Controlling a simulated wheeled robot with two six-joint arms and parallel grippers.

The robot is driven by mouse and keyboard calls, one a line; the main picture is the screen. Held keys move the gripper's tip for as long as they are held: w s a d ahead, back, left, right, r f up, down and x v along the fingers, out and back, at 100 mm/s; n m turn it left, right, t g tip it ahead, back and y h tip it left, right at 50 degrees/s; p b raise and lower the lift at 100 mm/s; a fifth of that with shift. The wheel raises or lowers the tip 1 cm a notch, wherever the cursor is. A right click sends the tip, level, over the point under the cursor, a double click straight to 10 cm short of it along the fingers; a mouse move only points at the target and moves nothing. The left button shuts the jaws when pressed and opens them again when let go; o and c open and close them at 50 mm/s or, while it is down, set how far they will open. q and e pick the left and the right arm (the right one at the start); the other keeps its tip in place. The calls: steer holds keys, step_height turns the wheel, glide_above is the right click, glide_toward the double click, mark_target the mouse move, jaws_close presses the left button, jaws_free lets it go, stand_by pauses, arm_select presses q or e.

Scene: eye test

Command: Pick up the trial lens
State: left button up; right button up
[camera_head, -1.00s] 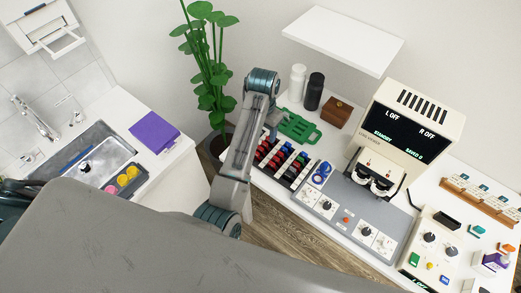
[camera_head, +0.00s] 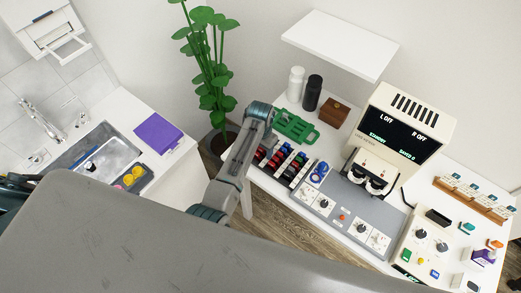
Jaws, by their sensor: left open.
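A rack of small trial lenses (camera_head: 283,162) stands on the white table, in rows of red, dark and blue-green pieces. I cannot tell which one is the trial lens of the task. Blue ring-shaped pieces (camera_head: 319,172) lie just right of the rack. My left arm reaches up from the lower left, bent at the elbow by the rack's left end. My left gripper (camera_head: 266,142) is open, mostly hidden behind my own arm near the rack's upper left end. Its fingertips do not show clearly. My right gripper is not in view.
A green tray (camera_head: 296,127) lies behind the rack. A cream console (camera_head: 405,125) with a dark screen stands to the right, behind a grey knob panel (camera_head: 342,213). White and black bottles and a wooden box stand at the back. A sink (camera_head: 108,160) is left.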

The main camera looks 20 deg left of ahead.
arm_select(q)
steer(key=c, duration=1.1)
steer(key=shift+o, duration=0.2)
steer(key=shift+r, duration=0.15)
